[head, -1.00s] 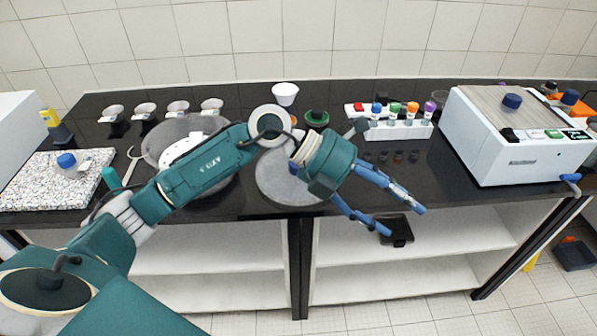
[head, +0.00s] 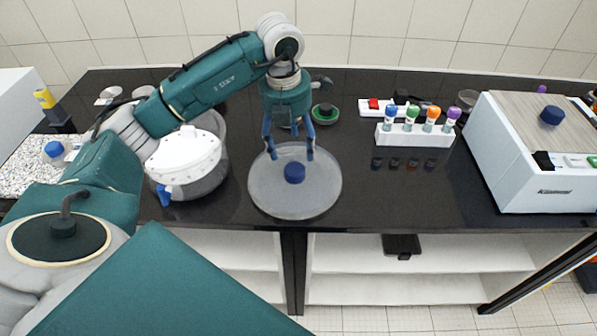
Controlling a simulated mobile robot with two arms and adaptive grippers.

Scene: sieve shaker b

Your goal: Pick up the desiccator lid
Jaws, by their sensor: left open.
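The desiccator lid (head: 265,191) is a round, translucent grey disc with a blue knob (head: 294,173) at its middle. It lies on the black bench near the front edge, in the middle of the head view. My left gripper (head: 290,157) points down over the back part of the lid, its blue fingers spread apart and empty. The fingertips are just behind the knob in the picture; I cannot tell their exact height. The desiccator bowl (head: 205,185) stands left of the lid, with a white perforated plate (head: 186,150) in it. My right gripper is not in view.
A white rack (head: 415,138) with several coloured-cap bottles stands to the right at the back. A white machine (head: 520,170) with a wooden top stands at far right. A green round item (head: 325,112) sits behind the lid. Bench right of the lid is clear.

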